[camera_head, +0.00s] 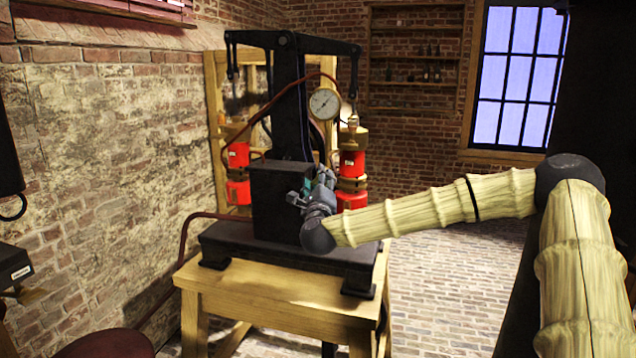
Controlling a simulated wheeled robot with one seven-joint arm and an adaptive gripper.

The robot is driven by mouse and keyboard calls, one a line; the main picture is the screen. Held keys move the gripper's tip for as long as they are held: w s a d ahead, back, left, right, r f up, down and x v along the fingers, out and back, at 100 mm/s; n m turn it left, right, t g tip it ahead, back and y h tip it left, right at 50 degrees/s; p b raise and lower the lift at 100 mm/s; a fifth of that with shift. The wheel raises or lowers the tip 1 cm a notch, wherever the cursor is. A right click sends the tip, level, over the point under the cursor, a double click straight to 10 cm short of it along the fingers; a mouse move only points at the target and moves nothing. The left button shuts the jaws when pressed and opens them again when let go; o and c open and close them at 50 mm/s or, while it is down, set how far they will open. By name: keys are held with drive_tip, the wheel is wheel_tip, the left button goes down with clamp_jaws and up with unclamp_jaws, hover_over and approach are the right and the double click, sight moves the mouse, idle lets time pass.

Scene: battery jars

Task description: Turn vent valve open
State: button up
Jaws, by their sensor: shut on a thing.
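A black machine (280,202) with a tall column and a top beam stands on a wooden table. My gripper (315,188) is at the right part of the machine's dark box, with my arm reaching in from the right. It is shut on a small part there, beside a teal-green piece. The gripper and wrist hide most of that part, so I cannot make out the valve's shape or its turn position. A round white pressure gauge (324,104) sits above the gripper on the machine.
Red cylinders with brass fittings hang at the left (239,156) and right (351,164) of the column. Hoses run along the machine. The wooden table (270,302) is under it. A brick wall (100,150) stands at left. Brick floor (445,275) lies open at right.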

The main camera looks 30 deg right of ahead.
drive_tip(key=n+y+p, duration=0.1)
drive_tip(key=n, duration=0.2)
drive_tip(key=n+g+y+p, duration=0.1)
drive_tip(key=n+p, duration=0.1)
drive_tip(key=n, duration=0.1)
drive_tip(key=n+y+p, duration=0.1)
drive_tip(key=n+p, duration=0.1)
drive_tip(key=n, duration=0.1)
drive_tip(key=shift+s+r+g, duration=0.1)
drive_tip(key=shift+r+g, duration=0.1)
drive_tip(key=shift+g, duration=0.1)
drive_tip(key=shift+f+p, duration=0.1)
drive_tip(key=shift+p, duration=0.2)
drive_tip(key=o, duration=1)
